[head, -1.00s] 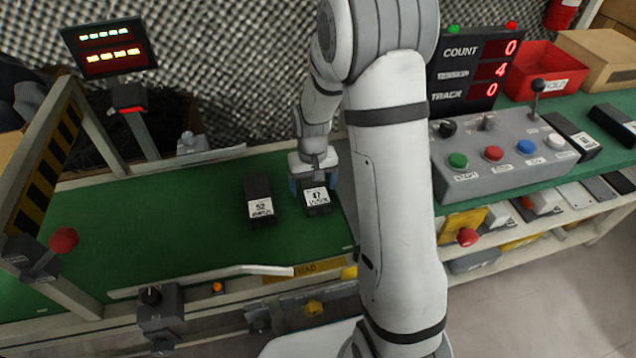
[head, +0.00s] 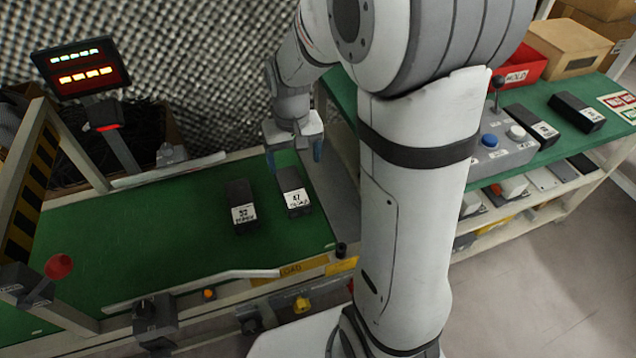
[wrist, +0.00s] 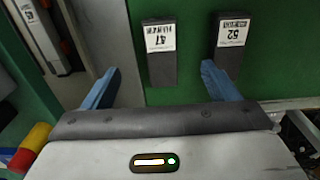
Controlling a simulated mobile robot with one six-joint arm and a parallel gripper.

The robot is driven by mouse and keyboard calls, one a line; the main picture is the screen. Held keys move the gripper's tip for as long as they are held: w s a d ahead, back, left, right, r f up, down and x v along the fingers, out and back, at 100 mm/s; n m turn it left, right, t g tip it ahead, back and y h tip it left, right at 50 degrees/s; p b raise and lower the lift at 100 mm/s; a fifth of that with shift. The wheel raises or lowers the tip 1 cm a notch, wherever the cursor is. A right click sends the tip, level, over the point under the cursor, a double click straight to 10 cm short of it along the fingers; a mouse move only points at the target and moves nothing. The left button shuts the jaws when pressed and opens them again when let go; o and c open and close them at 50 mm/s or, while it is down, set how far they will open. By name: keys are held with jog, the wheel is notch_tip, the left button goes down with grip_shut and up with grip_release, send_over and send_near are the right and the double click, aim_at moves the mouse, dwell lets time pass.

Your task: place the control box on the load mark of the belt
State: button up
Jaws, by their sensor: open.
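Two black control boxes with white labels lie side by side on the green belt (head: 110,225). Box 47 (head: 295,198) is on the right and box 52 (head: 242,200) on the left; they are apart. The yellow LOAD label (head: 300,268) is on the belt's front rail, below box 47. My gripper (head: 294,157) is open and empty, above and behind box 47. In the wrist view, box 47 (wrist: 160,68) shows between the blue fingers of my gripper (wrist: 158,85), not touching them. Box 52 (wrist: 231,50) shows beyond the right finger.
To the right, a green-topped bench holds a grey button panel (head: 505,155), more black boxes (head: 577,112), a red bin (head: 525,68) and a cardboard box (head: 570,48). A display (head: 82,72) and striped frame (head: 25,200) stand left. The belt's left part is clear.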

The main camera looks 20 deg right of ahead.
jog(key=s+r, duration=0.2)
jog(key=s, duration=0.5)
jog(key=s+d+r+t, duration=0.1)
jog(key=s+r, duration=0.2)
jog(key=s, duration=0.5)
jog(key=shift+s+d, duration=0.15)
jog(key=shift+s, duration=0.05)
jog(key=shift+r, duration=0.1)
notch_tip(320, 180, up, 31)
jog(key=t+p, duration=0.1)
jog(key=p, duration=2.7)
jog(key=shift+s, duration=0.2)
